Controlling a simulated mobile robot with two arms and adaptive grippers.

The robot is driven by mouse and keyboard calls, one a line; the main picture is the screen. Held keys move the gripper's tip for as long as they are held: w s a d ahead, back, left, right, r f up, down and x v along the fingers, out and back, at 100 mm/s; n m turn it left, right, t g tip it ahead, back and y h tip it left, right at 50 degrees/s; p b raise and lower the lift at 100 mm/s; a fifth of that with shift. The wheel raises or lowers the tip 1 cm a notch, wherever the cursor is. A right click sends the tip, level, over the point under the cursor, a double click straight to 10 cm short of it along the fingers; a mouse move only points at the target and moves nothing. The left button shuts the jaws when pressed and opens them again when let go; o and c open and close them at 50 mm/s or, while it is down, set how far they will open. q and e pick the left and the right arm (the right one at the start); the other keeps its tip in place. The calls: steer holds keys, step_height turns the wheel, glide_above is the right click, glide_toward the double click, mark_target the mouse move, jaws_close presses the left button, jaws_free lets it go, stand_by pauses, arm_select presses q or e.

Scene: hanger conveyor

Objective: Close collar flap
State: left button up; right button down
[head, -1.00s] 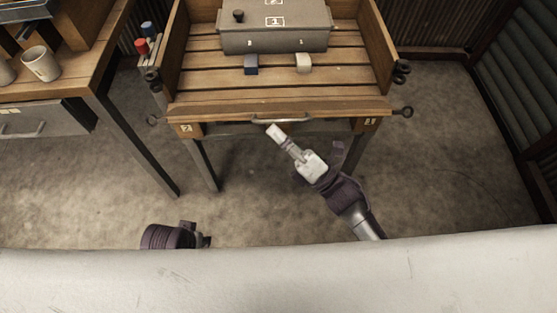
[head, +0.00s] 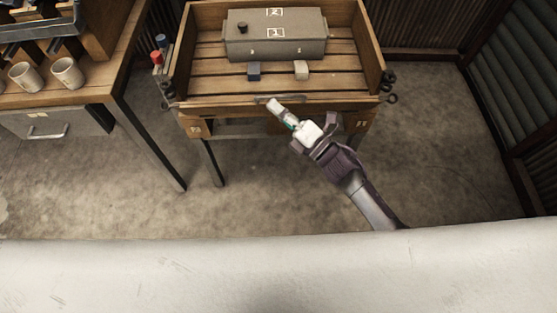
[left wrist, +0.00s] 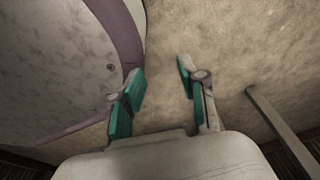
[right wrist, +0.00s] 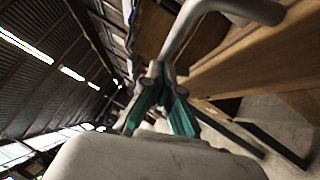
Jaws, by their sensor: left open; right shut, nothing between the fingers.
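The collar flap (head: 335,101) is the wooden board along the front of the slatted wooden tray on the stand. A grey metal handle (head: 258,98) is on it; a grey bar, likely this handle, also crosses the top of the right wrist view (right wrist: 188,30). My right gripper (head: 274,103) is shut and empty, its tips at or just below the handle; contact cannot be told. Its green-padded fingers show in the right wrist view (right wrist: 165,92). My left gripper (left wrist: 158,80) is open and empty above the floor, outside the head view.
A grey box (head: 275,40) stands in the tray, with a blue block (head: 254,71) and a pale block (head: 301,70) in front. Dark rings (head: 388,80) hang at the tray's side. A workbench with mugs (head: 67,72) stands left. Floor right of the stand is clear.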

steer(key=w+r+m+h+p, duration=0.1)
steer(key=w+r+m+p, duration=0.1)
steer(key=p, duration=0.2)
steer(key=shift+g+h+p, duration=0.4)
steer(key=w+p, duration=0.1)
steer(key=p, duration=0.1)
steer(key=w+r+m+g+h+p, duration=0.1)
steer(key=p, duration=0.1)
steer(key=shift+w, duration=0.35)
steer(key=shift+w+m, duration=0.4)
steer(key=shift+w+f, duration=0.2)
steer(key=shift+w, duration=0.4)
steer(key=shift+w+r, duration=0.1)
steer(key=shift+w, duration=0.25)
arm_select(q)
steer(key=s+a+r, duration=0.1)
steer(key=s+r, duration=0.5)
steer(key=s, duration=0.2)
steer(key=shift+a+g+b, duration=0.3)
steer(key=shift+a+g, duration=0.1)
arm_select(e)
steer(key=shift+d+r, duration=0.1)
steer(key=shift+r, duration=0.05)
steer(key=shift+w+r, duration=0.15)
